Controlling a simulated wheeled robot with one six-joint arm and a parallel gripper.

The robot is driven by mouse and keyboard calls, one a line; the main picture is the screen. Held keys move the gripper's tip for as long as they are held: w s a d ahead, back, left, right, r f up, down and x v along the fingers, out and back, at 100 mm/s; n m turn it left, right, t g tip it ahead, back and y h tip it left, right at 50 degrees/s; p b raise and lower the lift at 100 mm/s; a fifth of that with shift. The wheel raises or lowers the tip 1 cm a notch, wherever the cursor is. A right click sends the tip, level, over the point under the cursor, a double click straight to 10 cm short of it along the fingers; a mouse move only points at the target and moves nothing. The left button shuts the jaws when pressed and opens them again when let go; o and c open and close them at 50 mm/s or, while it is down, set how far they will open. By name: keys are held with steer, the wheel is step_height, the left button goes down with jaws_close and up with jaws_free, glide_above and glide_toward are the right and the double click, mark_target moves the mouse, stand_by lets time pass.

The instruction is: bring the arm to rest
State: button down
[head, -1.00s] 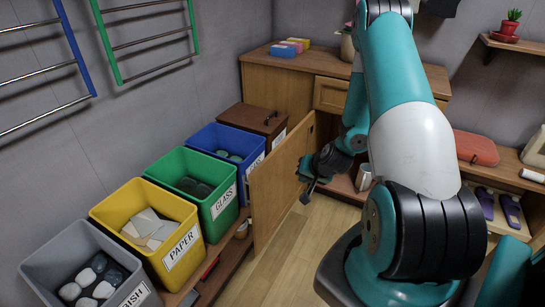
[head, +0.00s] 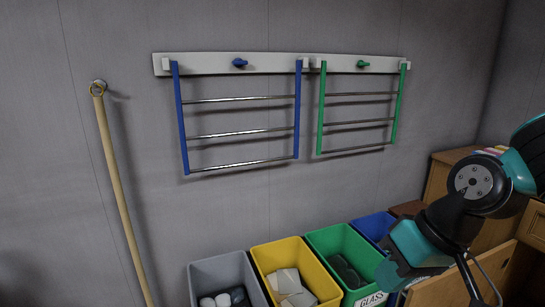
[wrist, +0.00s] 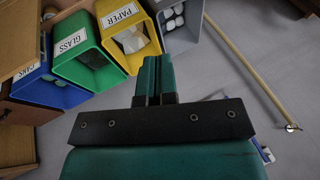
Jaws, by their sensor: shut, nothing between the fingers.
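My gripper (wrist: 156,78) shows in the wrist view with its two teal fingers side by side, closed together and empty. It is in the air, with the sorting bins beyond it. In the head view my arm reaches in from the right edge, bent, with its teal end over the right side of the green bin (head: 316,235). The fingertips are hard to make out there.
Grey (head: 205,272), yellow (head: 263,256) and blue (head: 372,222) bins stand in the row with the green one. Blue (head: 182,120) and green (head: 321,115) racks hang on the wall. A pole (head: 118,190) hangs at left. A wooden cabinet door (head: 440,290) stands open below my arm.

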steer(key=s+a+r+n+g, duration=0.2)
steer(key=s+a+r+n, duration=0.15)
steer(key=s, duration=0.55)
step_height(320, 180, up, 15)
steer(key=s+p, duration=0.1)
steer(key=p, duration=1.3)
steer(key=shift+s+h+p, duration=0.2)
steer(key=shift+h+p, duration=0.1)
steer(key=shift+h, duration=0.1)
steer(key=shift+d, duration=0.1)
steer(key=shift+d, duration=0.1)
